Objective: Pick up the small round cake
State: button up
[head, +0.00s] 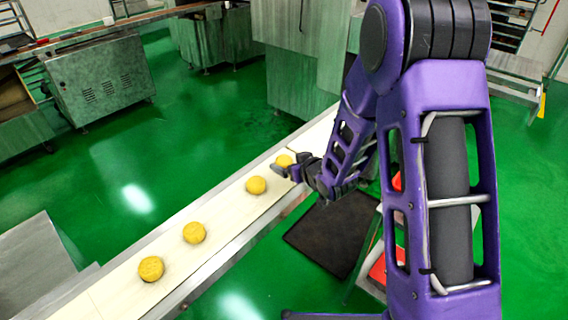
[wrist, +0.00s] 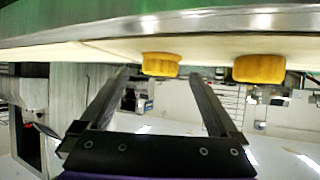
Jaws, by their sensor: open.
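Several small round yellow cakes lie in a spaced row on a pale conveyor belt (head: 222,212) in the head view. The cake at the far end (head: 284,160) is closest to my gripper (head: 284,171), which partly covers it. Another cake (head: 256,185) lies just left of the gripper. In the wrist view, which looks upside down, one cake (wrist: 160,64) shows between the two open fingertips (wrist: 159,76), seemingly beyond them. A second cake (wrist: 260,68) is right of the fingers. The gripper is open and holds nothing; contact with a cake cannot be told.
Two more cakes, one nearer (head: 194,232) and one nearest (head: 151,268), lie toward the lower left. The belt has a metal side rail (wrist: 170,24). A grey machine cabinet (head: 98,75) stands at the back left. A dark mat (head: 332,232) lies on the green floor.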

jog(key=x, duration=0.2)
jog(key=shift+w+a+f, duration=0.1)
jog(key=shift+w, duration=0.1)
jog(key=c, duration=1.5)
jog(key=shift+o, duration=0.2)
